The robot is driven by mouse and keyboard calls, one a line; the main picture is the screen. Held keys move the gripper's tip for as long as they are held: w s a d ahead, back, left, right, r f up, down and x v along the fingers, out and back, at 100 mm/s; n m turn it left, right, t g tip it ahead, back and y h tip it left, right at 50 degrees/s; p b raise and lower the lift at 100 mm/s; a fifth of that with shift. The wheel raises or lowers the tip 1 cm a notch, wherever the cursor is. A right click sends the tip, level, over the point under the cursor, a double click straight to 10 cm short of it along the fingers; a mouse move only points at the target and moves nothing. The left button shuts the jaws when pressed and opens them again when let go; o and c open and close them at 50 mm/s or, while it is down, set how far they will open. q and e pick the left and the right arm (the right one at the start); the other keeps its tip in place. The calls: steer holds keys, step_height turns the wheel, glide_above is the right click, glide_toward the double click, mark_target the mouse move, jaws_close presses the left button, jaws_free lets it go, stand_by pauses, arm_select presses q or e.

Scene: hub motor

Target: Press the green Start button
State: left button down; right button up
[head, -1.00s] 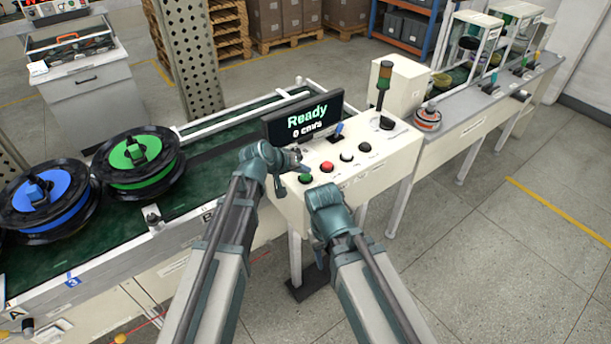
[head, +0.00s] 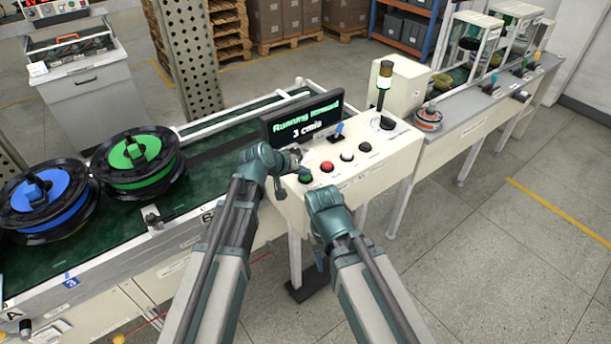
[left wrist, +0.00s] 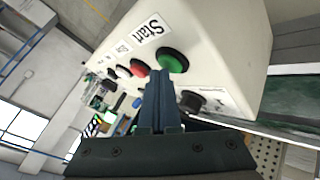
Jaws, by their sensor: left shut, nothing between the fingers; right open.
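The green Start button (head: 305,178) is at the left end of a row on the front of the cream control box (head: 350,180). In the left wrist view the green button (left wrist: 173,61) shows beside the "Start" label. My left gripper (head: 301,169) is shut and empty, with its fingertips right at the button. In the left wrist view the fingers (left wrist: 160,98) end just beside the button's edge; I cannot tell whether they touch it. The display (head: 302,117) reads "Running forward, 3 cm/s". My right gripper (head: 318,259) is open and hangs low in front of the box, mostly behind my arm.
A red button (head: 327,166), a white one (head: 347,157) and a black one (head: 365,147) sit right of the green button. A signal lamp (head: 385,82) stands on the box, lit. Blue (head: 45,198) and green (head: 138,155) spools lie on the conveyor (head: 120,224).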

mark_target(304, 178)
stand_by(0.5)
arm_select(q)
steer(key=shift+r+p, duration=0.9)
steer(key=shift+p, duration=0.05)
step_height(304, 178, up, 5)
steer(key=p, duration=0.5)
